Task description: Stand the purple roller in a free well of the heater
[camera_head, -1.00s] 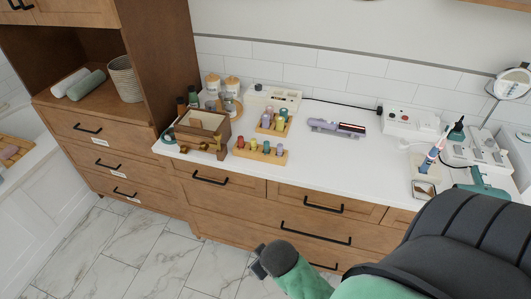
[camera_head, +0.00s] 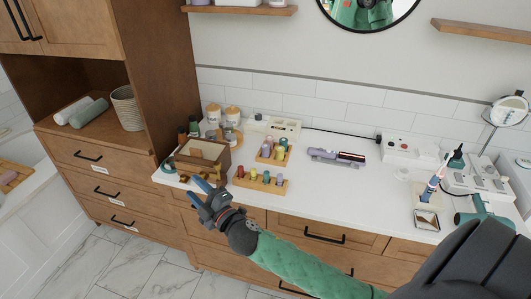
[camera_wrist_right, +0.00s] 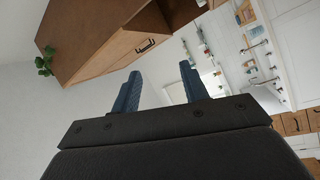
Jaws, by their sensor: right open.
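My right gripper (camera_head: 193,187) is open and empty, in front of the counter's edge, left of the front rack. Its two blue fingers also show apart in the right wrist view (camera_wrist_right: 158,88), with nothing between them. My left gripper is not in view.
A wooden box (camera_head: 203,155) stands close behind my right gripper. A second roller rack (camera_head: 273,157) is behind the front one. A purple styling tool (camera_head: 336,157) lies to the right. Counter between it and the toothbrush stand (camera_head: 424,201) is mostly clear.

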